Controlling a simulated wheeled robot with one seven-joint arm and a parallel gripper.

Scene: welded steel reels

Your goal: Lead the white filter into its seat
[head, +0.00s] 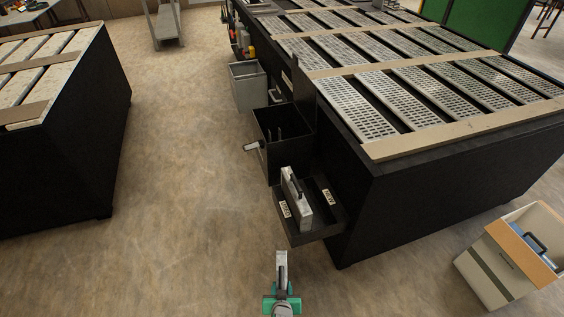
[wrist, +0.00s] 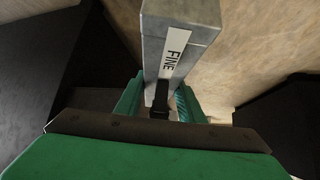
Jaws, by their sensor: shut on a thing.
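My gripper (head: 282,288), green, is low at the bottom of the head view and shut on a pale grey-white filter (head: 281,262). In the wrist view this filter (wrist: 182,20) is a slim block with a white "FINE" label, and a dark handle sits between the green jaws (wrist: 160,100). Another pale filter (head: 297,203) with a dark handle stands on a black tray (head: 318,233) beyond my gripper. Behind the tray is an open black housing (head: 262,128) with upright parts inside and a lever (head: 252,146) at its left. The filter I hold is apart from both.
The tray and housing are on the side of a long black bench (head: 430,200) with grated panels. A grey bin (head: 247,88) stands behind the housing. A pale box (head: 490,268) with a handled thing inside stands at right. The floor to the left is clear.

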